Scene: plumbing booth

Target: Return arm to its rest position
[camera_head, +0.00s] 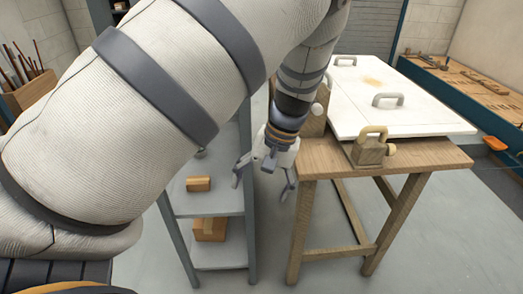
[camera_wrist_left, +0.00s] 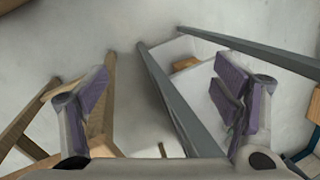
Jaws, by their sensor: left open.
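My left arm (camera_head: 140,100) comes in from the left and crosses the upper middle of the head view. Its gripper (camera_head: 263,180) hangs fingers down in the gap between the grey shelf unit and the wooden table. The gripper is open, with nothing between its fingers. In the left wrist view the two purple-padded fingers (camera_wrist_left: 165,105) stand wide apart with the floor and a grey shelf post seen between them. My right gripper does not show.
The wooden table (camera_head: 320,158) stands close right of the gripper, bearing a white panel (camera_head: 355,105) with handles and a brass-coloured block (camera_head: 369,152). The grey shelf unit (camera_head: 215,202) stands close left, holding small boxes (camera_head: 198,184). Bare floor (camera_head: 440,240) lies at the right front.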

